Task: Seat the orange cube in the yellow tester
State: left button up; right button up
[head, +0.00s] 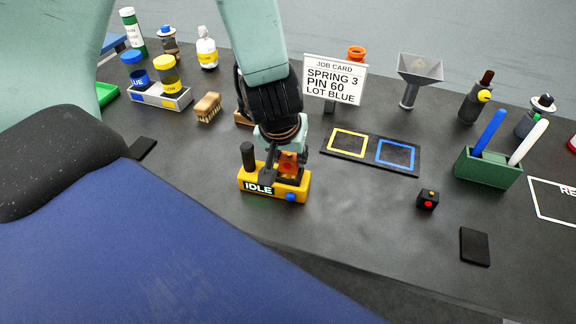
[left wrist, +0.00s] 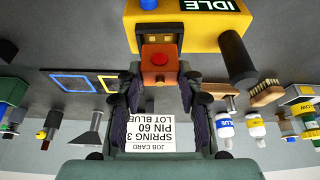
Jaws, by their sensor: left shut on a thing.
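The yellow tester (head: 249,180) stands near the front edge of the table, with a screen reading IDLE, a blue button and a black upright knob. It also shows at the top of the left wrist view (left wrist: 180,38). My left gripper (head: 286,158) points down over the tester's right part, shut on the orange cube (left wrist: 160,63). The cube has a red round face and also shows between the fingers in the head view (head: 287,166). It is at the tester's socket; whether it is fully down inside I cannot tell. My right gripper is out of view.
A black cube with a red dot (head: 428,199) and a flat black pad (head: 475,246) lie to the right. A black plate (head: 370,152) with yellow and blue squares lies behind. The job card (head: 335,79) stands behind it. A green pen holder (head: 488,168) is at right.

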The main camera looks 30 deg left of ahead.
pick_arm(q)
notch_tip(320, 180, down, 2)
jog(key=shift+f+b, duration=0.2)
jog(key=shift+b, duration=0.4)
jog(key=shift+w+a+f, duration=0.1)
jog(key=shift+w, duration=0.1)
jog(key=shift+s+f, duration=0.1)
jog(key=shift+s, duration=0.05)
jog(key=o, duration=1)
jog(key=shift+o, duration=1.2)
